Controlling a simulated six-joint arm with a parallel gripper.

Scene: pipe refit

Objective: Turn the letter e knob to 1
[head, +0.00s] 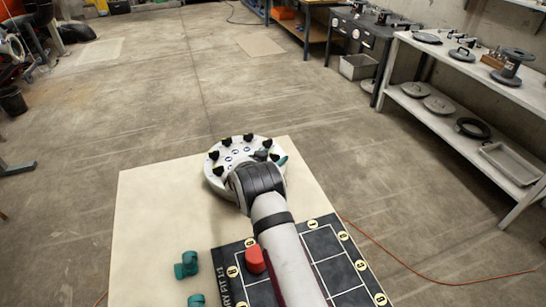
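A round white disc (214,181) stands at the far part of the pale table, with several black knobs (226,139) around its top and small dark-ringed marks between them. The letters are too small to read, so I cannot tell which knob is e or where it points. My gripper (262,156) is over the right part of the disc, mostly hidden behind my own wrist. I cannot see its fingers or whether they touch a knob. My arm covers the near right part of the disc.
A teal piece (282,160) shows at the disc's right edge. On the pale table (150,215) are a dark marked board (335,272), a red piece (255,260) and teal fittings (187,264). The table's left side is clear. Shelves (470,75) stand beyond, at right.

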